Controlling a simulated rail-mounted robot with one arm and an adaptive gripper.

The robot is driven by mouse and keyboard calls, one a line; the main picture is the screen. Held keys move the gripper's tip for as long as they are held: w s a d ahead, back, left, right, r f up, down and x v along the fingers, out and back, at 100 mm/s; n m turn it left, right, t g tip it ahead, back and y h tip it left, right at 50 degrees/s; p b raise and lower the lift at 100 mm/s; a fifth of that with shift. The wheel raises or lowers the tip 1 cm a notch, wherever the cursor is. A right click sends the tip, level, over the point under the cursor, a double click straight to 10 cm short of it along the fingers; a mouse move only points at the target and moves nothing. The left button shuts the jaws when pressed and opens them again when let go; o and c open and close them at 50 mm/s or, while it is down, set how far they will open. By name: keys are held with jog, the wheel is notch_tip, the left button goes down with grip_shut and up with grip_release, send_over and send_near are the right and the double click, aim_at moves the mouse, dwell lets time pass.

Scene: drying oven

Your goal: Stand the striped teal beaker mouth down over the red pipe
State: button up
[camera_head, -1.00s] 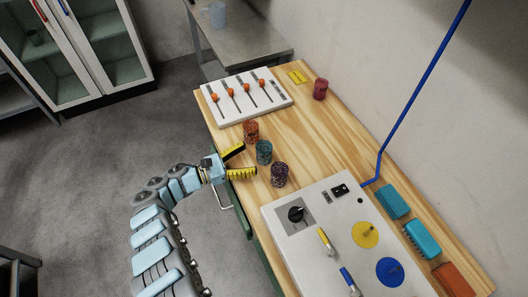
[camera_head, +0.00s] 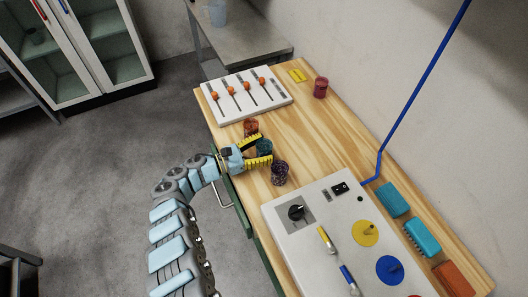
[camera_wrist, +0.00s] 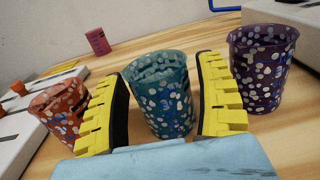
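The teal beaker (camera_head: 264,147) stands mouth up on the wooden bench; in the wrist view (camera_wrist: 158,95) its pattern looks like pale spots and blue marks rather than clear stripes. My gripper (camera_head: 261,150) is open, with one yellow-padded finger on each side of the beaker. The wrist view shows a narrow gap on its right; contact on its left I cannot tell. A red disc (camera_head: 414,295) is cut off at the bottom edge of the head view, and no red pipe is clearly seen on it.
An orange beaker (camera_head: 251,127) and a purple beaker (camera_head: 280,173) stand close on either side.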

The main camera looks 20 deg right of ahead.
jog(key=c, duration=0.6)
jog(key=shift+o, duration=0.2)
jog(key=shift+r, duration=0.1)
